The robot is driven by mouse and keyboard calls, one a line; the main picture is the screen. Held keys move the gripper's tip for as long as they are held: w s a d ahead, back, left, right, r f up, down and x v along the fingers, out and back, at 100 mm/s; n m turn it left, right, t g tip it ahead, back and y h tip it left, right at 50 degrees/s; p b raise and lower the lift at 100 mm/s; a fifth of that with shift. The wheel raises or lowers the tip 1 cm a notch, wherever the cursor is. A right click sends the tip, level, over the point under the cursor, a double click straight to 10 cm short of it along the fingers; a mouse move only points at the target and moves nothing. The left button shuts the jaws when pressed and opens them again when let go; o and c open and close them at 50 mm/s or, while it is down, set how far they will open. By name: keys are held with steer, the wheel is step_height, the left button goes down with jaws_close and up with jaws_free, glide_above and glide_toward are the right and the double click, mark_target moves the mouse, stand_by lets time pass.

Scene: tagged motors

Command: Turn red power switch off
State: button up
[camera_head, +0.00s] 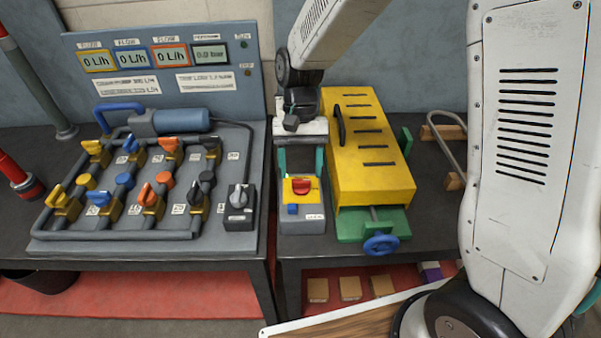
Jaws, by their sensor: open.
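The red power switch (302,187) is a red rotary knob on a yellow plate (291,196). It is on top of a grey box (303,221) near the front edge of the right table. A small blue block shows at the lower left of the plate. My gripper (300,172) is open, with its two teal-tipped fingers apart, pointing down just behind the switch in this view. I cannot tell whether the fingers touch the box.
A yellow slotted housing (367,143) on a green base (353,224) with a blue handwheel (381,245) stands close right of the switch box. A flow panel (163,241) with several coloured valves fills the left table, with a black switch box (240,207) nearby.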

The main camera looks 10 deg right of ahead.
mark_target(301, 185)
steer(key=shift+x, duration=1.1)
steer(key=c, duration=1)
steer(key=shift+n, duration=0.4)
steer(key=n+h, duration=0.1)
steer(key=n, duration=0.2)
steer(key=shift+a+n+h, duration=0.2)
steer(key=shift+n+h, duration=0.2)
steer(key=n, duration=0.2)
steer(key=n+t+h, duration=0.1)
steer(key=n, duration=0.1)
steer(key=shift+a+n+h, duration=0.1)
steer(key=shift+n+h, duration=0.2)
steer(key=n+t+h, duration=0.1)
steer(key=n, duration=0.3)
steer(key=shift+s+a, duration=0.1)
steer(key=n, duration=0.2)
steer(key=n+t, duration=0.1)
steer(key=n, duration=0.1)
steer(key=shift+s+t+h, duration=0.1)
steer(key=shift+t+h, duration=0.2)
steer(key=shift+h, duration=0.1)
steer(key=shift+n, duration=0.5)
